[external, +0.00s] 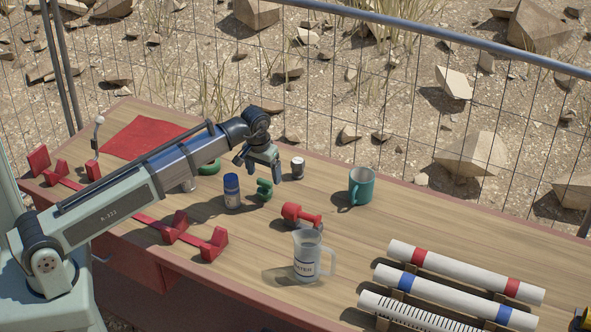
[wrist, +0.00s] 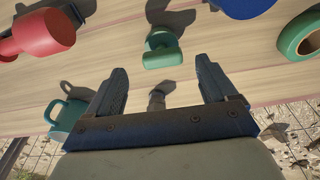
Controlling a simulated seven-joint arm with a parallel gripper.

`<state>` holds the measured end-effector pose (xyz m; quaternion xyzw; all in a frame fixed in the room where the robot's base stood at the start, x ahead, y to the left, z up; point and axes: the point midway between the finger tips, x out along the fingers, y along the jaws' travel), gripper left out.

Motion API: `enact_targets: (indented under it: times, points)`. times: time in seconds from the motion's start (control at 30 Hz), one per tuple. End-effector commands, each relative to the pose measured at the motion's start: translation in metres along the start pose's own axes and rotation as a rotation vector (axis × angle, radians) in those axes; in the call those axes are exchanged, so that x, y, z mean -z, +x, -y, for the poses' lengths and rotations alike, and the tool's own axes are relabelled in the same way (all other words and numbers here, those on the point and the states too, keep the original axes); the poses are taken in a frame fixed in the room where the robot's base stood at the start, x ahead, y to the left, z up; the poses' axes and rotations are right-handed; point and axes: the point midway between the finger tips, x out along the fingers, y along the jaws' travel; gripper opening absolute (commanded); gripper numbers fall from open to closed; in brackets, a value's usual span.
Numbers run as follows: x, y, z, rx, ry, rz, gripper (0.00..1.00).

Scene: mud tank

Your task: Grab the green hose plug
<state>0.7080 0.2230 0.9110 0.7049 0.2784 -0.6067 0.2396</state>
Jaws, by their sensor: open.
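The green hose plug (external: 265,190) appears to be the small green piece with rounded ends on the wooden table, between a blue-and-white bottle and a red dumbbell-shaped object. In the wrist view the green plug (wrist: 162,50) lies just beyond my fingertips, roughly centred between them. My gripper (external: 259,171) is above the table, slightly above and behind the plug in the external view. Its two fingers (wrist: 161,72) are spread apart with nothing held between them, and they do not appear to touch the plug.
The bottle (external: 232,191) stands close left of the plug. A red dumbbell-shaped object (external: 301,215), teal mug (external: 361,186) and small can (external: 298,168) are to the right. A green ring (external: 208,167) lies left. A white pitcher (external: 307,258) and white tubes (external: 455,297) are nearer the front.

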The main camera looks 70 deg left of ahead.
Motion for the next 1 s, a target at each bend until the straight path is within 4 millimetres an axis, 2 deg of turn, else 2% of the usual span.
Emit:
enact_targets:
  times: [0.13, 0.47, 0.8, 1.0]
  points:
    - [0.0, 0.013, 0.0, 0.0, 0.0, 0.001, 0.85]
    - [0.0, 0.025, 0.001, 0.0, 0.0, 0.0, 0.85]
    - [-0.001, 0.063, 0.004, 0.001, 0.0, 0.001, 0.85]
    - [0.0, 0.068, 0.003, -0.001, 0.0, -0.001, 0.85]
